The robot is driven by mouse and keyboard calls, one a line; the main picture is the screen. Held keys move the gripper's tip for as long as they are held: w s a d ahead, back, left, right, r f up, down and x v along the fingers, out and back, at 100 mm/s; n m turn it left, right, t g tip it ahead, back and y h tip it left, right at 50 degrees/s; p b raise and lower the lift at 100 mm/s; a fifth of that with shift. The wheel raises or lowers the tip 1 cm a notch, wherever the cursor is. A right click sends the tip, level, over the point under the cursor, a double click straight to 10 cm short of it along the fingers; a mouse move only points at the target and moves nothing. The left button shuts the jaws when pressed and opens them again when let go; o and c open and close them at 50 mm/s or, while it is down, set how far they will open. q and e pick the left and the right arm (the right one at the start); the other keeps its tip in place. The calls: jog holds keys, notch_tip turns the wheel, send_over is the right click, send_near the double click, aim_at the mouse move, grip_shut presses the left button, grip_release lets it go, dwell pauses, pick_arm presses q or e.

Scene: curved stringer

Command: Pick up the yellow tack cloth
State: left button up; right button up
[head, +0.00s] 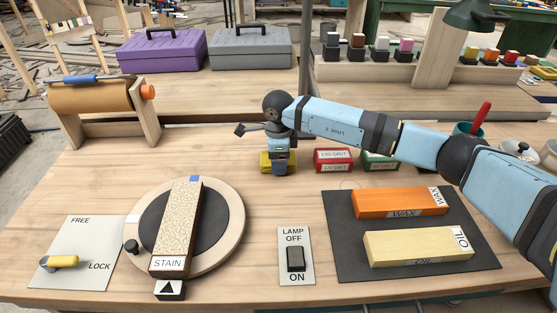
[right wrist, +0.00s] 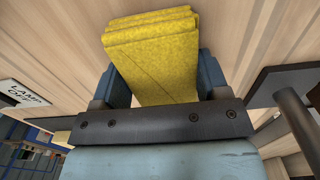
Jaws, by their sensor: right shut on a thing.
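The yellow tack cloth (head: 265,161) is at the middle of the workbench, left of the red grit box. My right gripper (head: 280,168) points down over it and is shut on it. In the right wrist view the folded cloth (right wrist: 152,60) sits between the two blue fingers and sticks out beyond them. The gripper hides part of the cloth in the head view. I cannot tell whether the cloth touches the bench or is slightly above it. My left gripper is not in view.
A red grit box (head: 333,160) and a green one (head: 380,161) stand just right of the cloth. A turntable (head: 229,235) with a stain block (head: 178,228), a lamp switch (head: 296,258) and a dark mat (head: 350,255) with wax and oil blocks lie nearer. A roll holder (head: 98,100) stands left.

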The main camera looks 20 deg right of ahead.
notch_tip(320, 180, up, 20)
jog(key=p, duration=0.1)
jog(key=shift+f+p, duration=0.15)
jog(key=shift+p, duration=0.25)
